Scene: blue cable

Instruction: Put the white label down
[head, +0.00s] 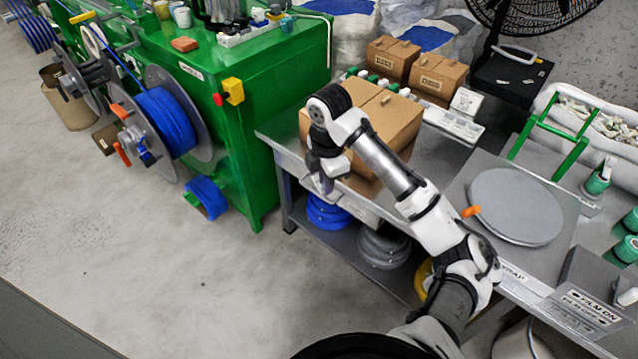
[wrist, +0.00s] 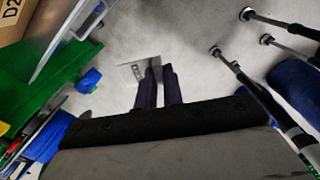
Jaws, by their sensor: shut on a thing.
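My gripper (wrist: 159,72) is shut on the white label (wrist: 133,75), a small pale rectangle with dark print. In the wrist view the label sticks out to the left of the dark fingertips, with grey floor behind it. In the head view my gripper (head: 327,184) points down by the left front edge of the grey workbench (head: 412,192), in front of the brown cartons. The label is hard to make out there.
Brown cartons (head: 390,122) stand at the bench's left end, with a round grey plate (head: 516,207) farther right. Blue coils (head: 327,213) and grey coils (head: 383,247) lie on the lower shelf. A green machine (head: 262,95) stands to the left, with open floor in front.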

